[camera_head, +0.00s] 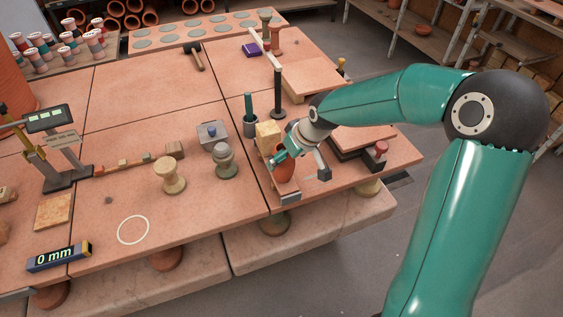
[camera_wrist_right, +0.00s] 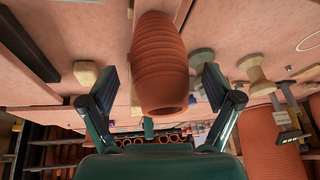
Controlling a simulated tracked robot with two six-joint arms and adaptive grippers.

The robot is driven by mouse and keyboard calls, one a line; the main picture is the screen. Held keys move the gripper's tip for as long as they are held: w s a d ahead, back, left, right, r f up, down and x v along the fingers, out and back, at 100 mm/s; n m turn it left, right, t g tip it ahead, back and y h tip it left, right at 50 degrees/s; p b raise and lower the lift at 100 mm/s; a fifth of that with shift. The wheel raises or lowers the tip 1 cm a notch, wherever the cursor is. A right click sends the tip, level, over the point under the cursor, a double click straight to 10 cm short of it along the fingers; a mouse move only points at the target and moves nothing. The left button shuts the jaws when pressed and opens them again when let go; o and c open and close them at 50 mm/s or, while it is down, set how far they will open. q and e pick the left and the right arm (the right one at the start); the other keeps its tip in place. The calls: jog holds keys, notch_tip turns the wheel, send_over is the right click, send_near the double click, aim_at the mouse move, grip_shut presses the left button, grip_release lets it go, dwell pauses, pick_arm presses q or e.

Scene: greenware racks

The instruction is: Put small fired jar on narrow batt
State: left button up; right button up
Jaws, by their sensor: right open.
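The small fired jar (camera_head: 285,172) is a ribbed orange-brown vessel near the front right of the table. It fills the middle of the right wrist view (camera_wrist_right: 160,60), where its dark mouth shows. My right gripper (camera_head: 298,166) is at the jar. In the right wrist view its two dark fingers stand apart, one on each side of the jar, with visible gaps, so it is open. The gripper partly hides the jar in the head view. I cannot tell which board is the narrow batt. My left gripper is not in view.
A pale wooden block (camera_head: 268,135) and a dark cup with a tool (camera_head: 250,125) stand close behind the jar. A grey-green spool (camera_head: 224,160) and a cream spool (camera_head: 170,175) stand to the left. Stacked boards (camera_head: 362,140) lie to the right. The front left-centre is mostly clear.

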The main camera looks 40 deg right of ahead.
jog(key=v, duration=0.8)
jog(key=shift+r, duration=0.15)
jog(key=shift+s, duration=0.1)
jog(key=shift+r, duration=0.1)
